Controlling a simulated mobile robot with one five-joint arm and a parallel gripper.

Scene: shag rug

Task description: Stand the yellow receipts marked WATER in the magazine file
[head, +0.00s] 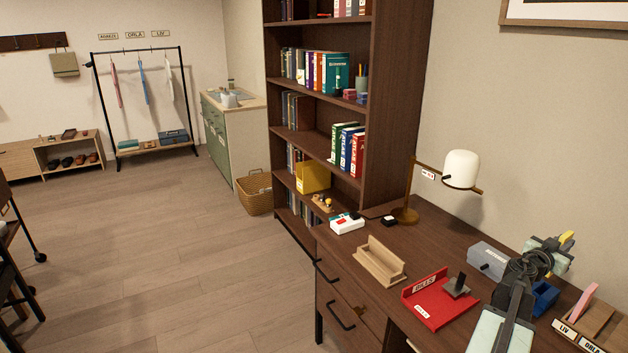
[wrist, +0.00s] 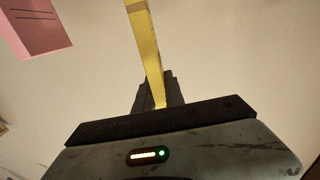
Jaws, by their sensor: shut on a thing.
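My gripper (head: 556,249) is at the right of the head view, above the back of the desk. It is shut on a thin yellow slip (head: 567,237), likely the receipts. In the wrist view the yellow slip (wrist: 145,50) stands up edge-on from my gripper (wrist: 157,98); no WATER marking is readable. A yellow box-like holder (head: 313,177), which looks like a magazine file, stands on a lower shelf of the bookcase, far to the left of my gripper. Its inside cannot be made out.
The desk holds a wooden holder (head: 380,262), a red BILLS tray (head: 438,300), a grey box (head: 487,259), a lamp (head: 405,215) and a sorter marked LIV and ORLA (head: 566,328) with a pink slip (head: 583,302). A dark bookcase (head: 395,100) stands beyond. The floor at left is clear.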

